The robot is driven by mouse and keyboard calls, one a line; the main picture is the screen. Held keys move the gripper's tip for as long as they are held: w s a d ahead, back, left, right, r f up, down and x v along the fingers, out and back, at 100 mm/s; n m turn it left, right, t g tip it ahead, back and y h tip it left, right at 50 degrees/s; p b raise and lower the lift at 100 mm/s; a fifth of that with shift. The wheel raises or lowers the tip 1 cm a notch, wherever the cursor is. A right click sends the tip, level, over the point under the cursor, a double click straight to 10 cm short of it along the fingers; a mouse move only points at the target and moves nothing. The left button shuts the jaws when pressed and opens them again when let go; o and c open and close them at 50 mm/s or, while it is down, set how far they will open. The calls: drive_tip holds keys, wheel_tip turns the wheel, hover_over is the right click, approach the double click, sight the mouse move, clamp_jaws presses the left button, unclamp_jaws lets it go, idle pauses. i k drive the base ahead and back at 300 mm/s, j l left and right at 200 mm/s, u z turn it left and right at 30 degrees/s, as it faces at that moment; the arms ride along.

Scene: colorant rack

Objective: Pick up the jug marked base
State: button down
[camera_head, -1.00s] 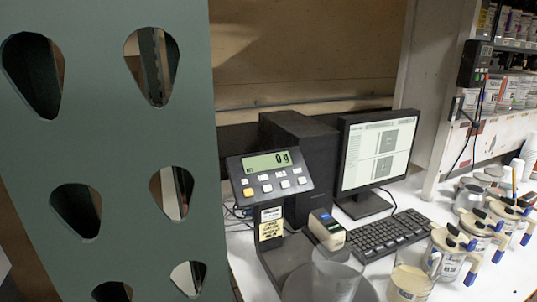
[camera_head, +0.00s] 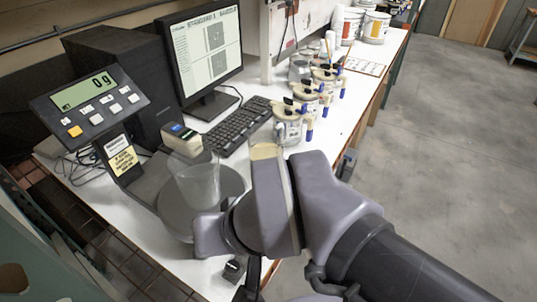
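A clear jug (camera_head: 265,152) with pale yellowish contents stands on the white counter, right of the scale. Only its upper part shows; my arm covers the rest, and no "base" marking can be read on it. Several lidded clear jugs with dark and blue handle parts stand in a row behind it, the nearest (camera_head: 287,128) close to the keyboard. Their labels are too small to read. My grey arm crosses the lower middle, in front of the jug.
A clear empty beaker (camera_head: 197,183) stands on the round scale plate (camera_head: 225,190); the scale display (camera_head: 88,92) reads 0 g. A keyboard (camera_head: 238,127), monitor (camera_head: 207,55) and small device (camera_head: 182,140) stand behind. Open grey floor (camera_head: 440,130) lies right of the counter.

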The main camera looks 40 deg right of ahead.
sight(264, 140)
drive_tip(key=i+l+z, duration=0.2)
drive_tip(key=l, duration=0.4)
drive_tip(key=i+l+z, duration=0.2)
drive_tip(key=l, duration=0.4)
drive_tip(key=i+l+z, duration=0.2)
drive_tip(key=l, duration=0.35)
drive_tip(key=i+l+z, duration=0.25)
drive_tip(key=l, duration=0.3)
drive_tip(key=i+l+z, duration=0.2)
drive_tip(key=l, duration=0.3)
drive_tip(key=i+l+z, duration=0.2)
drive_tip(key=i+l, duration=0.15)
drive_tip(key=u, duration=2.8)
